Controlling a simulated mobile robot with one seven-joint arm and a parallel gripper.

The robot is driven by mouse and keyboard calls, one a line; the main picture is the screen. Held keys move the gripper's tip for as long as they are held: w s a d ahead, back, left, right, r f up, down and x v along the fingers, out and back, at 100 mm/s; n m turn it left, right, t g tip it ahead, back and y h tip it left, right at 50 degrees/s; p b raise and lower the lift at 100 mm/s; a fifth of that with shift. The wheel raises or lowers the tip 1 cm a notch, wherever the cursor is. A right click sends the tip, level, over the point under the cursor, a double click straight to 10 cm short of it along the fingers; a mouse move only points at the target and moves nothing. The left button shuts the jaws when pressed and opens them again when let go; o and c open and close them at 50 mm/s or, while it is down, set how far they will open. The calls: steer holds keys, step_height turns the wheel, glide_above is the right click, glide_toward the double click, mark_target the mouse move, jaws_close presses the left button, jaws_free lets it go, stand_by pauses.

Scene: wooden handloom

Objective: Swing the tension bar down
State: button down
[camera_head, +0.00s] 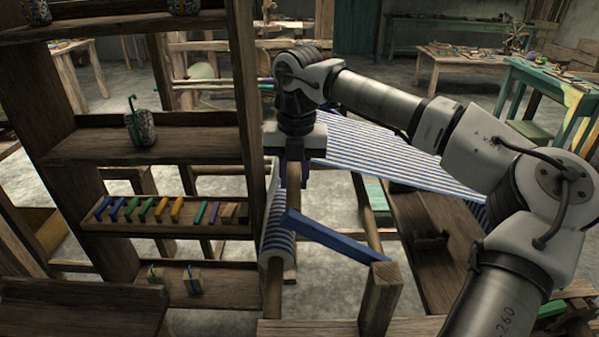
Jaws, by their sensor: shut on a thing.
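My gripper (293,176) points down near the middle of the picture, beside the shelf's right-hand post. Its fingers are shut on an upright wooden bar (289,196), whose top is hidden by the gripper. A blue bar (335,238) slopes down to the right from just below the gripper to the top of a short wooden post (380,296). I cannot tell which of these bars is the tension bar, or how they join. Blue-and-white striped cloth (400,158) stretches behind my arm, and a striped roll (276,235) hangs beside the wooden bar.
A wooden shelf (160,146) stands close on the left, with a row of coloured pieces (160,210) and a jar (140,127). A wooden bench (432,235) lies to the right, partly behind my arm. A green table (550,75) stands farther back.

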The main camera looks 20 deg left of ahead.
steer(key=shift+s+a+f, duration=0.3)
steer(key=shift+s+a, duration=0.15)
steer(key=shift+a, duration=0.2)
steer(key=c, duration=1.5)
jaws_free()
steer(key=o, duration=0.3)
steer(key=shift+a, duration=0.45)
steer(key=shift+o, duration=0.2)
steer(key=shift+d, duration=0.1)
steer(key=shift+w+r, duration=0.1)
step_height(320, 180, up, 14)
steer(key=d, duration=0.1)
steer(key=shift+w+f+b, duration=0.2)
steer(key=shift+b, duration=0.2)
